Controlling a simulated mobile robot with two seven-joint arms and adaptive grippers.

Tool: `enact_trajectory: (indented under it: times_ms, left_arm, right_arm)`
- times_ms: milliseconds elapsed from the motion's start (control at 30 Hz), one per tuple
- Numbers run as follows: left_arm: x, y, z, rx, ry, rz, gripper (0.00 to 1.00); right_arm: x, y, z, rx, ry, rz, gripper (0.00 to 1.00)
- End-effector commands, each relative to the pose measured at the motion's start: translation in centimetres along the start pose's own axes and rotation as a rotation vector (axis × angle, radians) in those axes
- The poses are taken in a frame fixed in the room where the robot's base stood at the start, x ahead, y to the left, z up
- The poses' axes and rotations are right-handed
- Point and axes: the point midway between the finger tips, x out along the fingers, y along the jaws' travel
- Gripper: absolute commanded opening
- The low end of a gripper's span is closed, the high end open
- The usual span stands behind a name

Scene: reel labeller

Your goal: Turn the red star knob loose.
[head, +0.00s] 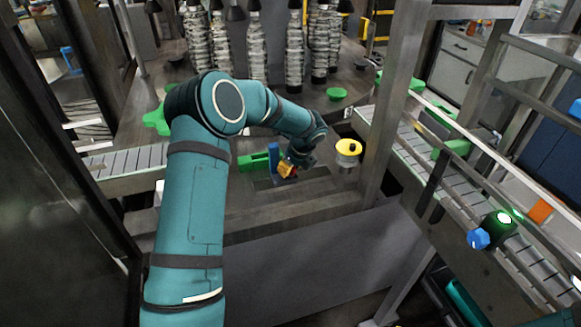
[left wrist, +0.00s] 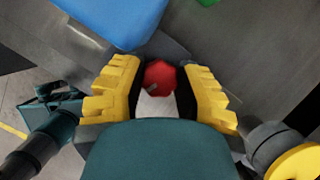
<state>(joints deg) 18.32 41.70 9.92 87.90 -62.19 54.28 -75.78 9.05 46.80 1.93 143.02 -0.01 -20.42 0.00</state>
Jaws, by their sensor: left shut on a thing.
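The red star knob (left wrist: 160,77) shows in the left wrist view between the two yellow fingers of my left gripper (left wrist: 160,70). The fingers are closed on its sides. A pale part shows just below the knob, and my gripper's teal body hides what lies lower. In the head view my left gripper (head: 287,170) reaches down beside an upright blue block (head: 274,158). The knob is too small and covered there to make out clearly. My right gripper is in neither view.
The blue block also fills the top left of the left wrist view (left wrist: 115,18). A yellow-topped cylinder (head: 348,149) stands right of the gripper, and a green part (head: 252,163) lies left. A roller conveyor (head: 480,195) with a blue knob (head: 478,239) runs along the right.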

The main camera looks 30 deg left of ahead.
Motion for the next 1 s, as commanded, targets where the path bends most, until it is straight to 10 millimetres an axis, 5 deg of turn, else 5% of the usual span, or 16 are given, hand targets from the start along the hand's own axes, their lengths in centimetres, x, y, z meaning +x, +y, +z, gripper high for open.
enact_trajectory:
  times_ms: [1000]
  left_arm:
    - [0.13, -0.01, 0.02, -0.188, -0.002, 0.080, 0.00]
  right_arm:
    - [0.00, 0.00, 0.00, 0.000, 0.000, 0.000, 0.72]
